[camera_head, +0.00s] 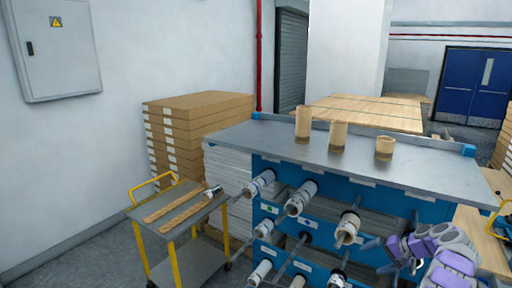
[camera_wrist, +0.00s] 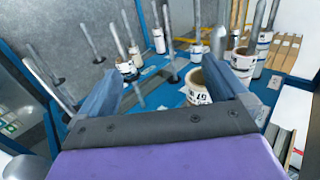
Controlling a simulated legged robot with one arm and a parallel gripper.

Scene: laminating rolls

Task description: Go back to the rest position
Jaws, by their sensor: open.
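My gripper (camera_wrist: 165,92) is open in the wrist view, with its two blue-grey fingers spread apart and nothing held between them. A white roll with a cardboard core (camera_wrist: 196,85) shows just beyond the fingers, close to the right one; I cannot tell whether they touch. In the head view my purple and grey arm (camera_head: 440,250) is at the lower right, in front of the blue rack (camera_head: 375,200). Several white rolls sit on the rack's metal rods, among them one at the upper middle (camera_head: 301,198) and one nearer my arm (camera_head: 347,229).
Three cardboard cores, one of them here (camera_head: 303,124), stand on the rack's grey top (camera_head: 260,137). A yellow-framed cart (camera_head: 150,222) with two long brown pieces (camera_head: 180,212) stands left of the rack. Stacked boxes (camera_head: 190,118) are behind it. Rods stick out from the rack near my arm.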

